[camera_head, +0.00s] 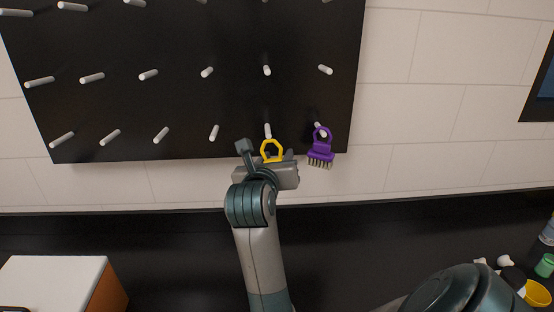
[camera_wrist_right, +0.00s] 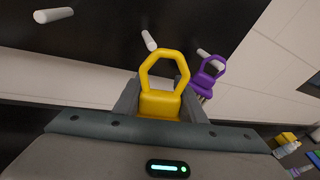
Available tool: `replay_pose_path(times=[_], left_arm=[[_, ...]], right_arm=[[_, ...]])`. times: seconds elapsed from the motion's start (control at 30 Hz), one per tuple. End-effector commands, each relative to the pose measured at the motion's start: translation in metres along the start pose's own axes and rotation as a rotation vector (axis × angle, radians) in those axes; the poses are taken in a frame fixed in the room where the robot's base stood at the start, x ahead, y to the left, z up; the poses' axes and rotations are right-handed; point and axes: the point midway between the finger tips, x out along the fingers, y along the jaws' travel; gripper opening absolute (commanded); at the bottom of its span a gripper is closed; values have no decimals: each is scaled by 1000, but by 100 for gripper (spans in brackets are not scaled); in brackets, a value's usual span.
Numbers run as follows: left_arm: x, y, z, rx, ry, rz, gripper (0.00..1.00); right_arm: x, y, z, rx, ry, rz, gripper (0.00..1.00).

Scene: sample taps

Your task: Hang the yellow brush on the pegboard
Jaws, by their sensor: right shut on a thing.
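The yellow brush (camera_head: 271,158) is held upright, its ring-shaped handle at the top. My right gripper (camera_head: 268,163) is shut on it just below the ring, which also shows in the right wrist view (camera_wrist_right: 160,105). The ring is in front of the black pegboard (camera_head: 190,40), just below a bottom-row white peg (camera_head: 268,131). In the right wrist view this peg (camera_wrist_right: 149,40) appears just above and beyond the ring, not through it. The brush's lower part is hidden by the gripper. My left gripper is not in view.
A purple brush (camera_head: 321,146) hangs on the bottom-row peg to the right, close beside my gripper. Other white pegs stick out in rows and look empty. A dark counter (camera_head: 170,235) runs below, with a white-topped box (camera_head: 55,275) at left and small items, including a yellow cup (camera_head: 538,293), at right.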

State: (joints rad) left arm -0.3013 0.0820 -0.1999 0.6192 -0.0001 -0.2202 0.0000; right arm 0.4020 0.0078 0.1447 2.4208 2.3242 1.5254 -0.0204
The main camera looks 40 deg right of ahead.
Motion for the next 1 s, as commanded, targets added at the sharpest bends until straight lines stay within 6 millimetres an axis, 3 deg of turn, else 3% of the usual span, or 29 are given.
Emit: replay_pose_path(times=[1.0], left_arm=[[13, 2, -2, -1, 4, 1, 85]], right_arm=[[47, 11, 8, 0, -1, 0, 7]])
